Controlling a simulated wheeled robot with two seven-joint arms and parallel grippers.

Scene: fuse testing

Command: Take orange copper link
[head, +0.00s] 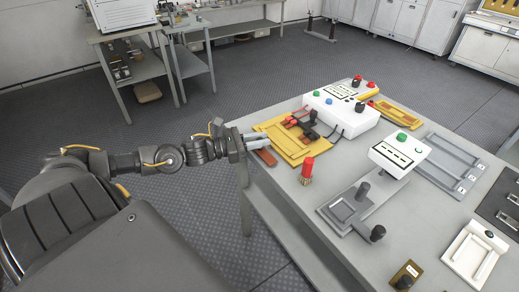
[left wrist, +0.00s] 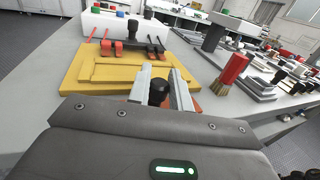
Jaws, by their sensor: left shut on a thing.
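The orange copper link (head: 266,157) is a small flat orange-brown piece at the left edge of the table, beside the yellow fixture. My left gripper (head: 267,139) reaches over it from the left. In the left wrist view, the left gripper (left wrist: 160,88) is shut around a black knob (left wrist: 158,92). Orange edges of the link (left wrist: 196,105) show beside and below the fingers, and most of it is hidden there. I cannot tell whether the link touches the table. My right gripper is not in view.
The yellow fixture (head: 285,150) with red and black clamps lies close to my left gripper, before a white tester box (head: 340,112). A red-handled brush (head: 307,170) stands nearby. A grey fixture (head: 346,208) and a white display unit (head: 400,152) stand to the right.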

